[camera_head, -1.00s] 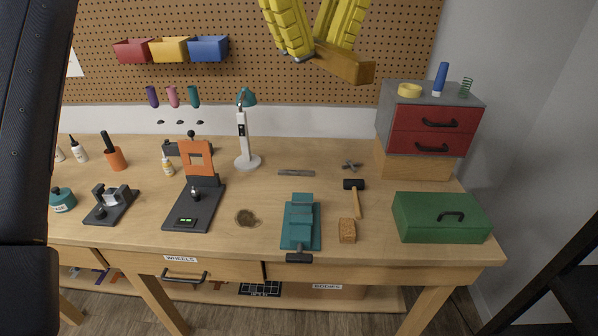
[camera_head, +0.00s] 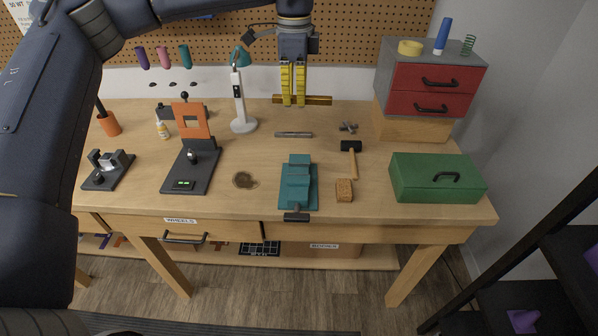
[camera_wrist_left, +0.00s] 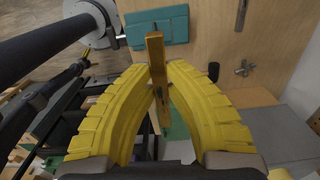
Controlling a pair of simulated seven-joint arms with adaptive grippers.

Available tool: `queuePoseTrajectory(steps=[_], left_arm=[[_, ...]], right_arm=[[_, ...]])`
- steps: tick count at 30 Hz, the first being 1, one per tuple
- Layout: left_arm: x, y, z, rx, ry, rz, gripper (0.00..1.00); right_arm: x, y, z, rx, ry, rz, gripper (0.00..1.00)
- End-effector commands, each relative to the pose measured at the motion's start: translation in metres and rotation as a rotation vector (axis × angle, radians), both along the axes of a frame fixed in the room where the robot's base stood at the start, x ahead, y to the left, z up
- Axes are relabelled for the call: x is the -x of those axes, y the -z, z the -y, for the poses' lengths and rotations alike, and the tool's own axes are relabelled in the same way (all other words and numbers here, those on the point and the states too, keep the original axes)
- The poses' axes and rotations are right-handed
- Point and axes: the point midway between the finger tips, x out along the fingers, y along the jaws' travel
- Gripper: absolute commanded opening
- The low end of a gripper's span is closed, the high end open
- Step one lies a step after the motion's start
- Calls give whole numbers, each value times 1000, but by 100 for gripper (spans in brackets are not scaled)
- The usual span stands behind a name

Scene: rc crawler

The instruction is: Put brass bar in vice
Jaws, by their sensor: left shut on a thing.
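My left gripper (camera_head: 293,102) is shut on the brass bar (camera_head: 320,100), with its yellow ribbed fingers pointing down. The bar lies level, crosswise in the head view, and sticks out on both sides of the fingers. It is held in the air toward the back of the bench. In the left wrist view the bar (camera_wrist_left: 156,62) runs lengthwise between the fingertips. The teal vice (camera_head: 298,184) stands near the bench's front edge, below the bar in the head view, and apart from it. The vice also shows at the top of the left wrist view (camera_wrist_left: 165,27).
A lamp (camera_head: 243,122) stands left of the gripper. A metal rod (camera_head: 293,135) lies behind the vice. A mallet (camera_head: 352,150), a cork-coloured block (camera_head: 344,190) and a green box (camera_head: 435,180) are right of the vice. Red drawers (camera_head: 435,78) stand at back right.

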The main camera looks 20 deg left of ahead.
Motion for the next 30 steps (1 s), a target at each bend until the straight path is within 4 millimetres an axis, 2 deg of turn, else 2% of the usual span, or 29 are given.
queuePoseTrajectory(steps=[8, 22, 27, 30], left_arm=[[-6, 36, -8, 0, -41, -4, 0], [-6, 137, -8, 0, -41, -3, 0], [-6, 160, -8, 0, -40, -2, 0], [-7, 167, -8, 0, -41, 0, 0]], right_arm=[[0, 0, 0, 0, 0, 0, 100], [0, 0, 0, 0, 0, 0, 100], [0, 0, 0, 0, 0, 0, 100], [0, 0, 0, 0, 0, 0, 100]])
